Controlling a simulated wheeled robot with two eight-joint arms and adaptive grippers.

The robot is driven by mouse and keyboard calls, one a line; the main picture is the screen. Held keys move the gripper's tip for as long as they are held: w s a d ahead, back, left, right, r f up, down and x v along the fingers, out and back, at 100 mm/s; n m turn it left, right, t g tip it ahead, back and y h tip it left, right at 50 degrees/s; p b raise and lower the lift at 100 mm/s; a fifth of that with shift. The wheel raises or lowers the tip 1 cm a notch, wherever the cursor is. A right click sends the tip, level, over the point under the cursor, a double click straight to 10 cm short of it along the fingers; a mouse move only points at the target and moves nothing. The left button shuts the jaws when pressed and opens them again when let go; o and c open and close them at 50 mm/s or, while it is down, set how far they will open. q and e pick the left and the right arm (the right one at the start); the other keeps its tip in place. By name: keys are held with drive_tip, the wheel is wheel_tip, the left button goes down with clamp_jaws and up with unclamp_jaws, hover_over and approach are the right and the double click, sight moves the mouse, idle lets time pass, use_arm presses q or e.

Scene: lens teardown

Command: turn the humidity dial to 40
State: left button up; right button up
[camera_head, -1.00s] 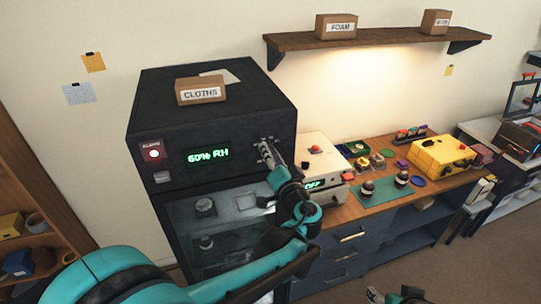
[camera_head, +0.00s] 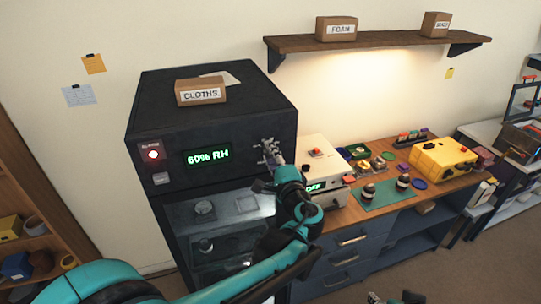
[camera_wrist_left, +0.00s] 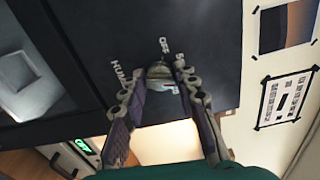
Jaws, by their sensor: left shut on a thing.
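The black cabinet (camera_head: 140,130) has a green display (camera_head: 207,156) reading 60% RH. The humidity dial (camera_wrist_left: 160,72) shows in the left wrist view as a small grey knob on the dark panel, with partly hidden lettering around it. My left gripper (camera_head: 268,153) is at the right of the cabinet's front panel and covers the dial in the head view. Its fingers (camera_wrist_left: 158,82) are shut on the dial, one on each side. Only the tip of my right gripper (camera_head: 390,299) shows at the bottom edge, too little to judge its jaws.
A red lamp (camera_head: 153,155) glows at the panel's left. A box marked CLOTHS (camera_head: 201,91) sits on the cabinet. A white device (camera_head: 322,156) stands just right of my left wrist, on a wooden bench. A yellow case (camera_head: 443,158) is farther right.

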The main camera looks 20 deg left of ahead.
use_arm(q)
drive_tip(key=shift+m, duration=0.5)
drive_tip(key=o, duration=1.1)
drive_tip(key=v, duration=1.2)
